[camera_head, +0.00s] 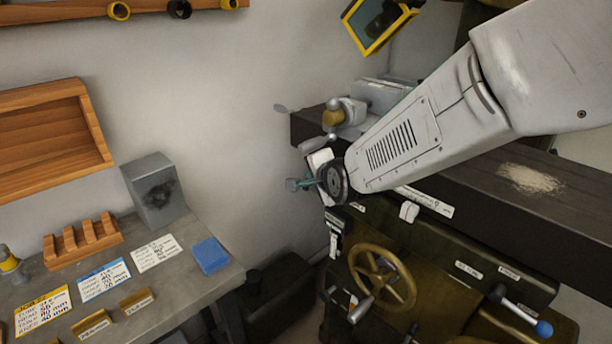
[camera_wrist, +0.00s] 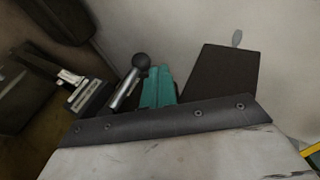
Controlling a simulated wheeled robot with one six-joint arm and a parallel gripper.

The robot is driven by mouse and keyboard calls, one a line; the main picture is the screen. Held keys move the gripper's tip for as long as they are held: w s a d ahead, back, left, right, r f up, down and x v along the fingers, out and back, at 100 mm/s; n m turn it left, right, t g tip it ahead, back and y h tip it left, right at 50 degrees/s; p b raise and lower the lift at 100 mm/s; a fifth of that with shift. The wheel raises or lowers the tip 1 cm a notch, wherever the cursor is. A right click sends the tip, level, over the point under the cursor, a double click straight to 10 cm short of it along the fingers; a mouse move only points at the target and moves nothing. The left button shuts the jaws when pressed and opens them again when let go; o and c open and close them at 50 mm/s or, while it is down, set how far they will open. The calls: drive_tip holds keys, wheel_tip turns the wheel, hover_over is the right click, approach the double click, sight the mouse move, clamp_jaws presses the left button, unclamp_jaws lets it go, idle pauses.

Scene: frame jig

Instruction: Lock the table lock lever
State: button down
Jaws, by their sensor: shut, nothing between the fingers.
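My gripper (camera_wrist: 158,88) has teal fingers, closed together and empty, in the wrist view. A metal lever with a dark ball knob (camera_wrist: 141,62) stands just left of the fingers there; whether they touch it I cannot tell. In the head view my gripper (camera_head: 307,184) is at the left end of the machine's dark table (camera_head: 462,197), with a grey ball (camera_head: 291,184) at its tip that looks like the same knob. My arm hides the lever's base. Another lever with a blue knob (camera_head: 543,328) is at the lower right. Whether any lever is locked I cannot tell.
A brass handwheel (camera_head: 383,278) is on the machine's front below my gripper. A grey bench (camera_head: 190,291) at the left holds cards, a blue block (camera_head: 210,255), a wooden rack (camera_head: 82,241) and a grey box (camera_head: 154,190). Open space lies between bench and gripper.

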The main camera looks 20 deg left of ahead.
drive_tip(key=shift+f, duration=0.15)
idle(0.4)
drive_tip(key=v, duration=0.7)
drive_tip(key=shift+s+d+r, duration=0.2)
drive_tip(key=shift+s+d, duration=0.05)
drive_tip(key=shift+s+d, duration=0.1)
